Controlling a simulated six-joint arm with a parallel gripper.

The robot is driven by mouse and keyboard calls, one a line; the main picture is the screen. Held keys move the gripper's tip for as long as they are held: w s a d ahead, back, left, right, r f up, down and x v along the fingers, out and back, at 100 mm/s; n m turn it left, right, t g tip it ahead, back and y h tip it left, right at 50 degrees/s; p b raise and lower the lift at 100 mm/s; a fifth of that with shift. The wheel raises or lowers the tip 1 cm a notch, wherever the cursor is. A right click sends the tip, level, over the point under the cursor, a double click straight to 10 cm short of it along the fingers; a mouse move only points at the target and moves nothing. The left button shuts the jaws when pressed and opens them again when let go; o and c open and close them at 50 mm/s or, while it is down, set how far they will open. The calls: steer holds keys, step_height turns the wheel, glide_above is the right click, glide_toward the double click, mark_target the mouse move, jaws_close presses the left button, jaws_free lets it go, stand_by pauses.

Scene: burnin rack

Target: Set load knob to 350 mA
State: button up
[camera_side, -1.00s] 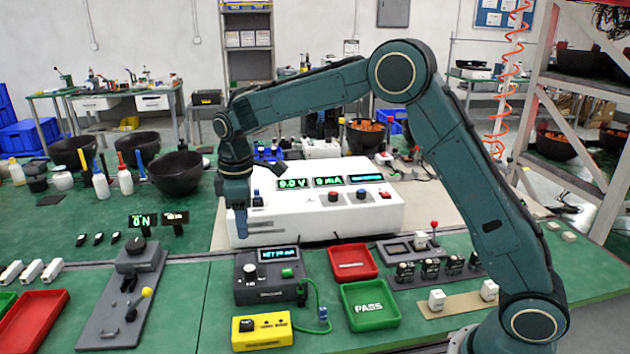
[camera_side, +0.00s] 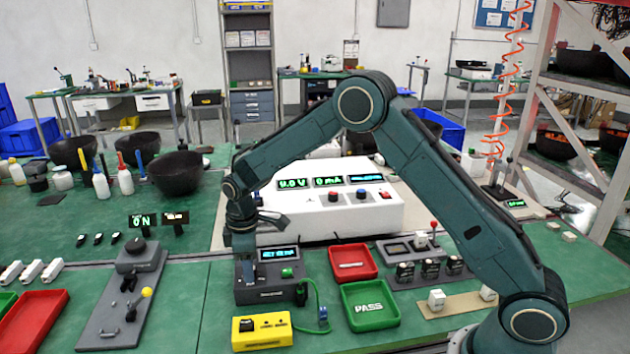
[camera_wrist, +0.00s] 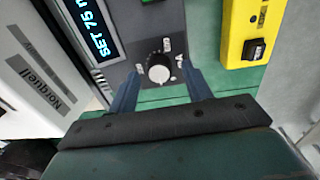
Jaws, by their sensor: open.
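The grey load box (camera_side: 262,296) stands on the bench in front of the white power unit. The load knob (camera_wrist: 158,72) is a pale round cap on a dark dial with tick marks. My gripper (camera_wrist: 160,84) is open, with a blue finger on either side of the knob and visible gaps. I cannot tell how deep the fingers reach. In the side view my gripper (camera_side: 244,264) hides the knob.
A green plug (camera_side: 287,272) with a green cable sits right of the knob. A yellow box (camera_side: 262,332) stands in front. The white power unit (camera_side: 375,215) is close behind. Red (camera_side: 352,248) and green PASS (camera_side: 345,310) trays lie to the right.

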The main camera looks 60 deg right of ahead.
steer(key=shift+f, duration=0.3)
steer(key=shift+c, duration=0.4)
steer(key=c, duration=0.9)
